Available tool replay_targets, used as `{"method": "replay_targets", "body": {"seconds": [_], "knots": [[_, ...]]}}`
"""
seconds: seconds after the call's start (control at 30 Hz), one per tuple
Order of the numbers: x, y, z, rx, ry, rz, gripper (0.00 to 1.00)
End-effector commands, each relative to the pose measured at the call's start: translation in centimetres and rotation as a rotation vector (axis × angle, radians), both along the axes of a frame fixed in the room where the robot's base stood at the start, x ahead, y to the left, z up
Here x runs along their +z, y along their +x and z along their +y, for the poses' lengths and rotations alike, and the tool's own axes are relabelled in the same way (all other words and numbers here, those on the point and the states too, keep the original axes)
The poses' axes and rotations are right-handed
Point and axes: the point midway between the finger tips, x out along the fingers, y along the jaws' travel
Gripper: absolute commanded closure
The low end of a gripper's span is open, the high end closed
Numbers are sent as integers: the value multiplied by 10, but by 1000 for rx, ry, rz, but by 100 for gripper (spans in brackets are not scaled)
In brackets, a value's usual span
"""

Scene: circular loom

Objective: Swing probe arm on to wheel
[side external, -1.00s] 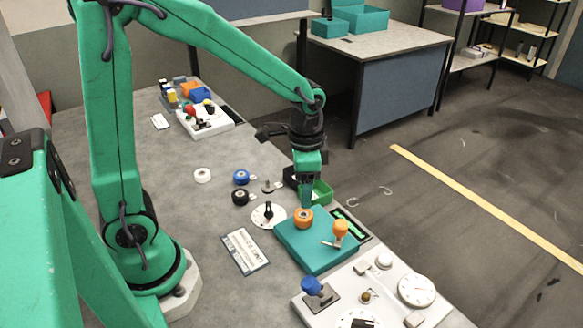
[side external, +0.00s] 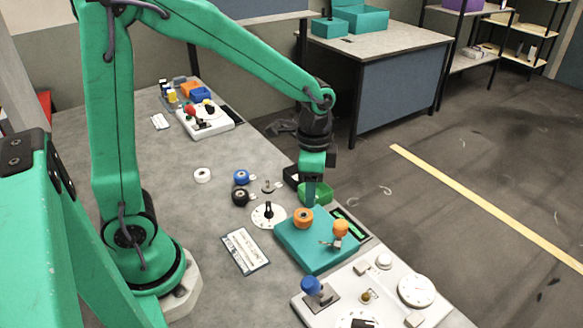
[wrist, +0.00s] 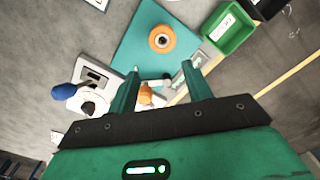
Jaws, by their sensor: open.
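The orange wheel (side external: 303,217) sits on the teal plate (side external: 318,262); in the wrist view the wheel (wrist: 162,39) shows a dark centre. The probe unit (side external: 340,228) has an orange top and stands on the plate's near right part. Its small grey arm (side external: 328,243) shows low beside it, apart from the wheel. In the wrist view the orange probe unit (wrist: 146,96) lies between my fingers as seen, partly hidden by my gripper. My gripper (wrist: 158,75) is open and empty. In the side view my gripper (side external: 311,200) hangs just behind the wheel; contact cannot be told.
A green bin (side external: 317,192) stands behind the plate. A grey panel (side external: 345,305) with a blue knob (side external: 311,286) and dials is in front. A white dial (side external: 268,216), blue spool (side external: 241,177) and black spool (side external: 240,197) lie left.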

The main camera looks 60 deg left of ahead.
Motion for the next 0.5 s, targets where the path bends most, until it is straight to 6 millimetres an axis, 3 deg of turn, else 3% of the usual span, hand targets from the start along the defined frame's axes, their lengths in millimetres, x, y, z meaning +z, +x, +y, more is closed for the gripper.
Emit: {"method": "replay_targets", "body": {"seconds": [0.5], "knots": [[23, 17, -71, -804, 0, 0, 50]]}}
